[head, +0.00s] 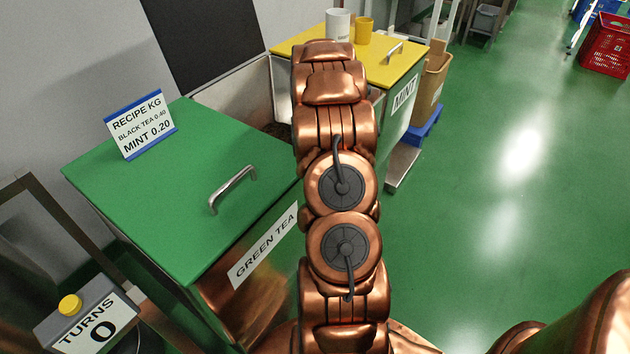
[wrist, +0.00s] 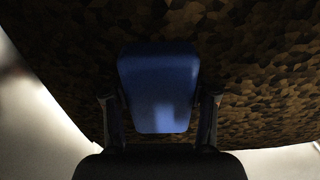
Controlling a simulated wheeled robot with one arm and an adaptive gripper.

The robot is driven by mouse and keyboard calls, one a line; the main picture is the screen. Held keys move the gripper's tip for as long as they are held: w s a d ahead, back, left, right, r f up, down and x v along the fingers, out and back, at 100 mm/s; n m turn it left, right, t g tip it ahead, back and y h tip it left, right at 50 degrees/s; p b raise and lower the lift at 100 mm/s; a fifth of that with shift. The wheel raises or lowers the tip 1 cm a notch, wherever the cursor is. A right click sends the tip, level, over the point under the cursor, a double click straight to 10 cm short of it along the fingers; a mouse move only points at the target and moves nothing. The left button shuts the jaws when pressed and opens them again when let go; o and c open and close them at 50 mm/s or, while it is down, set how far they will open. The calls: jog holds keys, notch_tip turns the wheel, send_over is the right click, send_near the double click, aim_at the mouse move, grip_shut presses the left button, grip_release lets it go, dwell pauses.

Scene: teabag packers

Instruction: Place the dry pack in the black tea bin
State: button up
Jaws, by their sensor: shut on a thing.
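My gripper (wrist: 158,112) is shut on a blue, rounded block-like pack (wrist: 158,85), which I take as the dry pack. One finger shows on each side of it in the wrist view. Dark brown, flaky tea (wrist: 255,90) fills most of the view behind the pack. I cannot tell whether the pack touches the tea. In the head view, an open bin (head: 255,85) with a raised black lid (head: 210,35) stands between the green and yellow bins. My arm reaches over it and hides my gripper and the pack. A little dark tea shows inside.
The shut green tea bin (head: 185,185) carries a recipe sign (head: 140,125) and a handle. The shut mint bin (head: 400,65) has a white cup (head: 338,24) and a yellow cup (head: 364,30) on top. A turns counter (head: 90,318) reads 0.

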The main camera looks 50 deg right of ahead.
jog(key=shift+f, duration=1.05)
jog(key=shift+f, duration=0.1)
jog(key=o, duration=1.4)
jog(key=shift+c, duration=0.2)
notch_tip(320, 180, up, 12)
jog(key=shift+r+p, duration=0.1)
jog(key=shift+p, duration=0.45)
jog(key=shift+r, duration=0.1)
